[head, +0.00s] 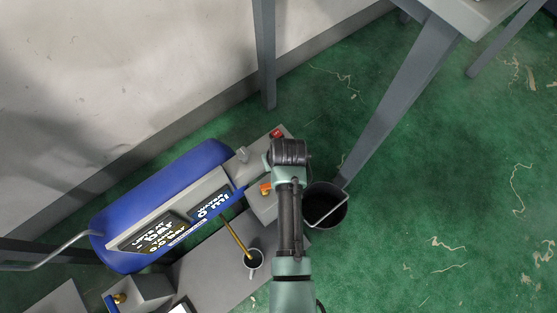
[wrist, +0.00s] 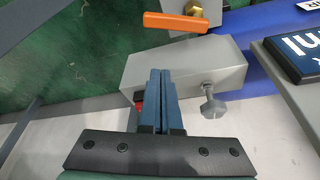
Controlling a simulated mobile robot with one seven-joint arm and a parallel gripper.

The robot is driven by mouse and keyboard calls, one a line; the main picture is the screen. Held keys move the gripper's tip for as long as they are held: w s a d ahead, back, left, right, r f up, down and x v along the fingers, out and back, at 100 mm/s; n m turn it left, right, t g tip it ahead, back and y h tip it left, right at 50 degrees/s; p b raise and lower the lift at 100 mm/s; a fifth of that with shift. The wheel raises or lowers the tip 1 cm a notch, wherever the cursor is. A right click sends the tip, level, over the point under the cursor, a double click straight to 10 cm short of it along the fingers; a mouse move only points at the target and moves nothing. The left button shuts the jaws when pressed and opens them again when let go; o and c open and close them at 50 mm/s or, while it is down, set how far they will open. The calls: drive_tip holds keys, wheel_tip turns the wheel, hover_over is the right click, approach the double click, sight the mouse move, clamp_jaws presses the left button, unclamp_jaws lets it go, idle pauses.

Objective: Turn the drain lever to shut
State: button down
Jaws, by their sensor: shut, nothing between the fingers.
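An orange lever (wrist: 178,22) on a brass fitting (wrist: 196,8) shows at the top of the wrist view, lying roughly crosswise. I see no label on it, so I cannot confirm it is the drain lever. It also shows in the head view as a small orange piece (head: 265,188) beside my arm. My gripper (wrist: 160,73) is shut and empty. In the wrist view its fingertips appear in front of a grey box (wrist: 185,65), below the lever in the picture and apart from it. In the head view my arm hides the fingers.
A blue tank (head: 165,187) carries display panels (head: 211,205). The grey box bears a grey knob (wrist: 213,104) and a red part (head: 277,133). A dark bucket (head: 325,216) stands right of my arm. Green floor is free at right.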

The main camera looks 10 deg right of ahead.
wheel_tip(320, 180, down, 6)
drive_tip(key=s+b, duration=0.2)
drive_tip(key=b, duration=0.1)
drive_tip(key=shift+r, duration=0.15)
